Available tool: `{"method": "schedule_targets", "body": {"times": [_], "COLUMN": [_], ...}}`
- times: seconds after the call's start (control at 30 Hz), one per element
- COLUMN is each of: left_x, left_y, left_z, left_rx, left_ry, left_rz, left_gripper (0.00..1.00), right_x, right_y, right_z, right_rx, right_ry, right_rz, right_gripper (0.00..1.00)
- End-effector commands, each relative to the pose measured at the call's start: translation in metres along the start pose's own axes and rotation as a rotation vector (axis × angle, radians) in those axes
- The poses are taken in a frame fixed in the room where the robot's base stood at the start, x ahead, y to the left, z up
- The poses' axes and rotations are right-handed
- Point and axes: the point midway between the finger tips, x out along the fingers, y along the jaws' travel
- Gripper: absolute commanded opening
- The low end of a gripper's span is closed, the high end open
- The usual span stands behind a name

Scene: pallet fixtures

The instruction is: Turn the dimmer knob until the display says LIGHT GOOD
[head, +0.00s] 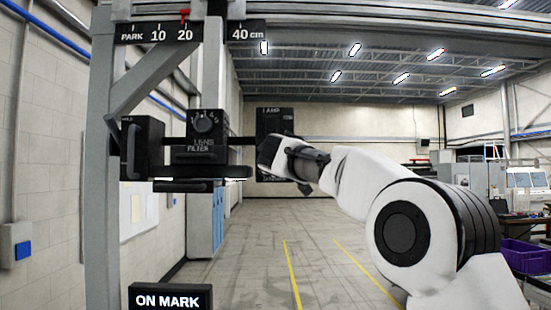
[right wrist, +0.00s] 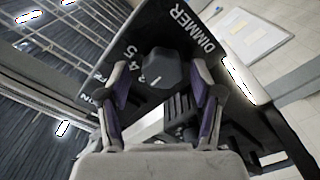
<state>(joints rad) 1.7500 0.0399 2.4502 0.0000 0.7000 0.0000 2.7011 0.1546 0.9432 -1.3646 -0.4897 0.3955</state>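The dimmer knob (right wrist: 165,70) is a dark faceted knob with a small white mark, on a black panel (right wrist: 200,52) lettered DIMMER with a number scale. My right gripper (right wrist: 170,84) is open, its two fingers on either side of the knob with gaps visible; I cannot tell whether either touches it. In the head view my right gripper (head: 268,152) is in front of the dark lamp panel (head: 274,120), and the knob is hidden there. A display (head: 170,298) at the bottom reads ON MARK. No display reading LIGHT GOOD is visible. My left gripper is not in view.
A lens filter unit (head: 203,150) with a numbered dial (head: 205,122) hangs on the left, beside a black box (head: 142,148). A grey post (head: 98,220) and a ruler bar with a red pointer (head: 185,15) stand nearby. The floor behind is clear.

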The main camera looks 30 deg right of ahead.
Motion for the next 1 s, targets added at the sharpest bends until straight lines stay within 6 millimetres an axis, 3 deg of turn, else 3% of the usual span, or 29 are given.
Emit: {"method": "schedule_targets", "body": {"times": [0.03,0.17,0.57,1.0], "left_x": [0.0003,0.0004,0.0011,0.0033], "left_y": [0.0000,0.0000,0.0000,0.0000], "left_z": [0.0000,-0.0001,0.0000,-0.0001], "left_rx": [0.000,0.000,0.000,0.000], "left_ry": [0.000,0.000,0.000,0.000], "left_rz": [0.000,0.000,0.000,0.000], "left_gripper": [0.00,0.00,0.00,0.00], "right_x": [-0.0001,-0.0001,0.0001,0.0003], "right_y": [-0.0005,-0.0007,-0.0016,-0.0028], "right_z": [0.0001,0.0001,0.0006,0.0010], "right_rx": [0.000,-0.001,-0.042,-0.311], "right_ry": [0.000,0.000,-0.001,-0.002], "right_rz": [0.000,-0.001,-0.002,-0.002], "right_gripper": [0.51,0.05,0.05,0.05]}}
